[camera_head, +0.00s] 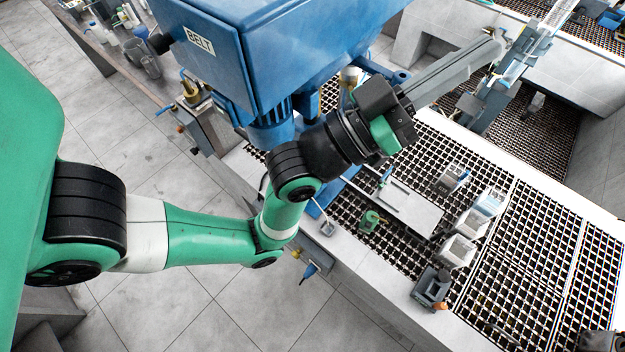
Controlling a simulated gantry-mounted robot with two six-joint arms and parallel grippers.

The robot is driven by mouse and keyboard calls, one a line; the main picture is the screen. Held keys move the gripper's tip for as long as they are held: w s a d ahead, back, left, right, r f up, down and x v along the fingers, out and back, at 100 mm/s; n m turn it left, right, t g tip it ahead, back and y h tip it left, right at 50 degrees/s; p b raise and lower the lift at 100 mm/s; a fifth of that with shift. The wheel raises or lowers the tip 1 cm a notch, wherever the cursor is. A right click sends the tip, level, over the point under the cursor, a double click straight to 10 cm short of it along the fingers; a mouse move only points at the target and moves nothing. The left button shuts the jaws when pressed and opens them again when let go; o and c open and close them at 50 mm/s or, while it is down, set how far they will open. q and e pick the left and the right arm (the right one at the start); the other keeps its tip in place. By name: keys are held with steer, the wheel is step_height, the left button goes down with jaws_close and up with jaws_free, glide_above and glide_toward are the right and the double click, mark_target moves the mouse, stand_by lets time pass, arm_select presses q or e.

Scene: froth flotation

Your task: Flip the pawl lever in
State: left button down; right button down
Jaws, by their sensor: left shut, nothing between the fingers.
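My left gripper (498,42) reaches across to the upper right, with its long grey fingers shut and nothing between them. Its tips are at the upper part of a tilted blue-grey frame (496,98) that carries a clear tube. I cannot tell whether the tips touch the frame. The pawl lever cannot be made out for sure; the fingertips and frame parts overlap there. A small grey part (536,102) sticks out on the frame's right side. My right gripper is not in view.
A big blue machine marked BELT (215,60) stands close behind my left wrist. Pale box-like vessels (458,250), a flat grey plate (402,206), a small green device (371,221) and a dark grey device (430,288) stand on the bench's dark grating (535,235).

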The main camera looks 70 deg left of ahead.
arm_select(q)
steer(key=s+a+f+n+g+y, duration=0.1)
steer(key=s+a+f+g, duration=0.15)
steer(key=f, duration=0.55)
steer(key=s+a+f+n+g+y, duration=0.1)
steer(key=a+f+g+y, duration=0.15)
steer(key=f, duration=0.45)
steer(key=s+a+f+n+g+y, duration=0.15)
steer(key=a+f, duration=0.25)
steer(key=f, duration=0.4)
steer(key=s+a+f+n+g+b, duration=0.1)
steer(key=s+f+g, duration=0.5)
steer(key=s+f, duration=0.8)
step_height(320, 180, down, 2)
steer(key=shift+s+a+f+n+y, duration=0.1)
steer(key=shift+s+a+n+y, duration=0.4)
steer(key=shift+n, duration=0.55)
steer(key=shift+w+g, duration=0.2)
steer(key=shift+g, duration=0.05)
